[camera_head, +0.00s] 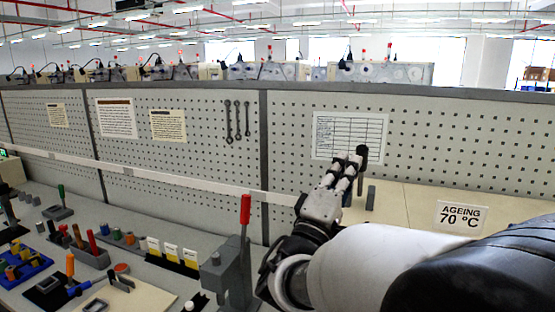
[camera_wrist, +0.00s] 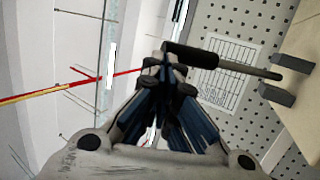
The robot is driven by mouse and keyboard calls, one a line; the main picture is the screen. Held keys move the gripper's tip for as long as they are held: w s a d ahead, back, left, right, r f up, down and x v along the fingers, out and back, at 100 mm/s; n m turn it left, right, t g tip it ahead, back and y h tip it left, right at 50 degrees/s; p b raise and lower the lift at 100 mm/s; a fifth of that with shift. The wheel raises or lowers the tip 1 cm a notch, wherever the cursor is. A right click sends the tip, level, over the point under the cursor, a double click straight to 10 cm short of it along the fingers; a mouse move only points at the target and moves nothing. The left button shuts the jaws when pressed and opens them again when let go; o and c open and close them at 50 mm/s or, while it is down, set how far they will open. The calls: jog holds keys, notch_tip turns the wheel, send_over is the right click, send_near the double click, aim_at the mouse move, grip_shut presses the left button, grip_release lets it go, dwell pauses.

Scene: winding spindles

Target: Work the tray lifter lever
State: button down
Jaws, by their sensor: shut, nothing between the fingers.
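The lever with a black grip (camera_head: 362,155) stands upright at the far left end of the beige surface behind the AGEING 70 °C sign. In the wrist view its black grip (camera_wrist: 191,55) and thin grey rod lead to a grey forked bracket (camera_wrist: 277,95). My gripper (camera_head: 348,166) is just left of the grip in the head view. In the wrist view my gripper (camera_wrist: 168,75) has its fingers shut, with the end of the grip beside the fingertips. I cannot tell whether they touch. The lower lever is partly hidden behind my fingers in the head view.
A perforated panel with a printed table sheet (camera_head: 349,136) stands behind the lever. The AGEING 70 °C sign (camera_head: 461,217) is to the right. A grey press with a red handle (camera_head: 245,209) stands left of my arm. Trays and small parts crowd the bench at left.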

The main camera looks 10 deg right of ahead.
jog(key=shift+w+d+r, duration=0.3)
jog(key=shift+d, duration=0.05)
jog(key=w+d+r+n+g+y+p, duration=0.1)
jog(key=w+d+r+g+y+p, duration=0.15)
jog(key=w+r+p, duration=0.4)
jog(key=w+d+r+n+g+y+p, duration=0.1)
jog(key=w+d+r+g+y+p, duration=0.2)
jog(key=p, duration=0.7)
jog(key=w+d+f+g+y+p, duration=0.1)
jog(key=w+d+y+p, duration=0.1)
jog(key=w+d+p, duration=0.5)
jog(key=w+p, duration=0.2)
jog(key=p, duration=0.3)
jog(key=shift+w+f+g, duration=0.15)
jog(key=shift+w+g, duration=0.05)
jog(key=shift+g, duration=0.15)
jog(key=shift+d+y, duration=0.1)
jog(key=shift+y, duration=0.15)
